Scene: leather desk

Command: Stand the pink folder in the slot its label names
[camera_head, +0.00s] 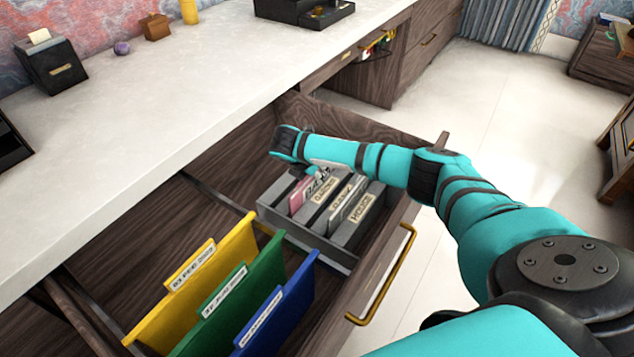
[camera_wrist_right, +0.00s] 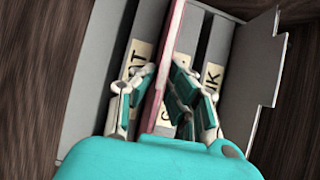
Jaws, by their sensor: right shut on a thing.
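The pink folder (camera_head: 297,197) is upright at the left part of the grey slotted sorter (camera_head: 347,264), which sits in the open drawer. My right gripper (camera_head: 318,172) is shut on the pink folder near its top; in the right wrist view a finger lies on each side of the folder (camera_wrist_right: 170,52). The folder is over or inside a slot; how deep it reaches is hidden. The sorter's dividers carry cream labels, one reading about "HOUSE" (camera_head: 362,203); others are partly covered, with letters like "AT" and "NK" showing. The pink folder's own label is not readable. My left gripper is out of view.
Yellow (camera_head: 220,265), green (camera_head: 262,275) and blue (camera_head: 290,300) hanging folders stand in the drawer in front of the sorter. The drawer has a brass handle (camera_head: 385,280). The pale desk top (camera_head: 200,90) rises behind, with small items at its back.

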